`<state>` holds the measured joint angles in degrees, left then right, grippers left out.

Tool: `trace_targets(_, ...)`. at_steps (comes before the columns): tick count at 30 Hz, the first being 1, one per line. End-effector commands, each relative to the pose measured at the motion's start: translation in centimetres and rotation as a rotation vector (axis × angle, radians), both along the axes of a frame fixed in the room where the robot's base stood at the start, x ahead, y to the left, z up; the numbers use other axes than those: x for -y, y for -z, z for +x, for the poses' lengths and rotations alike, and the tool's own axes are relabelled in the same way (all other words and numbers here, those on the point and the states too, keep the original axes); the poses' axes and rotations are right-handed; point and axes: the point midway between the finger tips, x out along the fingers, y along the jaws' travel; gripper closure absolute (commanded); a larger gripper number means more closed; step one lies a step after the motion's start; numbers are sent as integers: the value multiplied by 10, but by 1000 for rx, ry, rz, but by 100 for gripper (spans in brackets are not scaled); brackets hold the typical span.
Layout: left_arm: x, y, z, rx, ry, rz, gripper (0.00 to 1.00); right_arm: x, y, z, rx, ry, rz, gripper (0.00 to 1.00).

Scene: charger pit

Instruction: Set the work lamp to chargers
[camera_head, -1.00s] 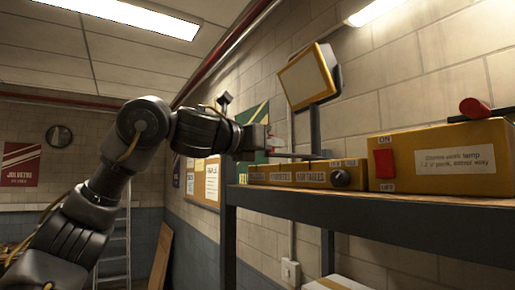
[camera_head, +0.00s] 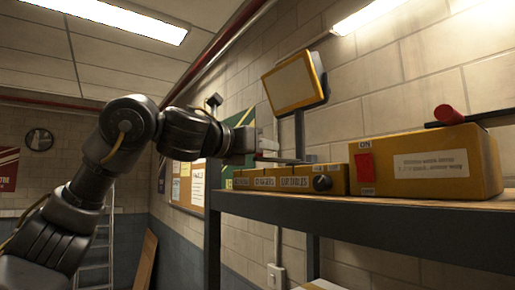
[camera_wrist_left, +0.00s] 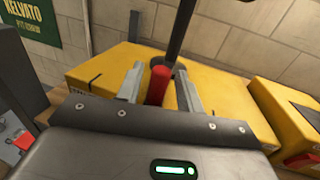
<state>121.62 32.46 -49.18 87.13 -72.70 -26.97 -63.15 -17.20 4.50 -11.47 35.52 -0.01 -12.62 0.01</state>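The work lamp has a tilted square head (camera_head: 294,83) in a yellow frame on a dark post. Below it on the shelf is a long yellow base box (camera_head: 292,180) with several labelled sections, one seemingly reading "chargers", and a black knob (camera_head: 322,183) at its right end. My left gripper (camera_head: 268,149) is at the lamp's base, left of the post. In the left wrist view its fingers (camera_wrist_left: 159,88) are apart, one on each side of an upright red handle (camera_wrist_left: 157,84) on the yellow box. I cannot tell whether either finger touches the handle. My right gripper is out of view.
A larger yellow box (camera_head: 480,151) with a red switch (camera_head: 365,167) and a label stands right on the dark shelf (camera_head: 380,215). A red-handled tool (camera_head: 448,115) lies on it. The lamp post (camera_wrist_left: 182,28) rises close beyond the left fingers. The brick wall is behind.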

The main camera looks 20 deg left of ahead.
Motion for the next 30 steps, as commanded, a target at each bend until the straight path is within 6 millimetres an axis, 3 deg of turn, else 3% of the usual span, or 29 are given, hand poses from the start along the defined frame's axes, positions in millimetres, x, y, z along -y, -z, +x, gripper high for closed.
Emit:
trace_targets(10, -4, 2, -8, 1, -2, 0, 63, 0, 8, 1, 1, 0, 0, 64)
trace_targets(21, -28, 4, -73, 3, -2, 0, 63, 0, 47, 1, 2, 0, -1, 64)
trace_targets(30, -38, 1, -98, 0, -1, 2, 63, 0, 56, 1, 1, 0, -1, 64)
